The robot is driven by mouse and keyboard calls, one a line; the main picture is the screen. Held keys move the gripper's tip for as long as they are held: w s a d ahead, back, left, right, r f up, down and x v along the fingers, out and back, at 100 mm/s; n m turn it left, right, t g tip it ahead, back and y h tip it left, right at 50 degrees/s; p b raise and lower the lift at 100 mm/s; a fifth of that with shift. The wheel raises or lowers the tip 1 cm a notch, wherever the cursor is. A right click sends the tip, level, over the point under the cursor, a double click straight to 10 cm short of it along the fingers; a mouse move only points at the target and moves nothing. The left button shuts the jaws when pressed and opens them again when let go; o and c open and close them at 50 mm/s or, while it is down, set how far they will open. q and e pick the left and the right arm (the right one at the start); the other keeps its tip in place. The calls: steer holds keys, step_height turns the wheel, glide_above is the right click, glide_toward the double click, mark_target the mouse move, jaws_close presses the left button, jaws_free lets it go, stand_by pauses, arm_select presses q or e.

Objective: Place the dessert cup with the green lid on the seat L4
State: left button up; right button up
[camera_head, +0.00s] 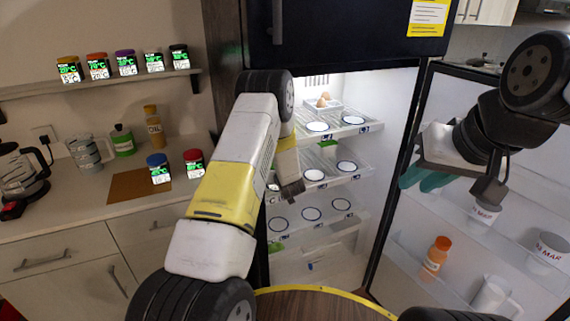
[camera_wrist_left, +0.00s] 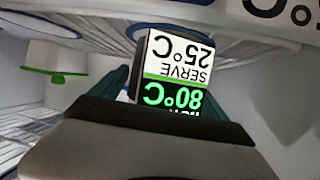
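My left arm reaches into the open fridge in the head view, with its gripper (camera_head: 291,190) at the left end of the middle shelf. In the left wrist view, the left gripper (camera_wrist_left: 168,95) has teal fingers on both sides of a cup with a "SERVE 25°C / 80°C" label (camera_wrist_left: 172,75), shown upside down. It appears gripped; its lid is hidden. A white container with a green lid (camera_wrist_left: 57,72) stands apart at the left; a green-topped container (camera_head: 328,146) also shows on the fridge shelf. My right gripper (camera_head: 424,179) is empty, before the fridge door; its finger gap is unclear.
White blue-rimmed round seats (camera_head: 312,214) line the fridge shelves; their small labels are unreadable. A tray of eggs (camera_head: 323,101) sits on the top shelf. The open door (camera_head: 400,225) holds bottles and cups at right. Jars (camera_head: 192,161) stand on the counter at left.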

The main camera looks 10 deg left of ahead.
arm_select(q)
steer(key=shift+r, duration=0.1)
steer(key=v, duration=1.2)
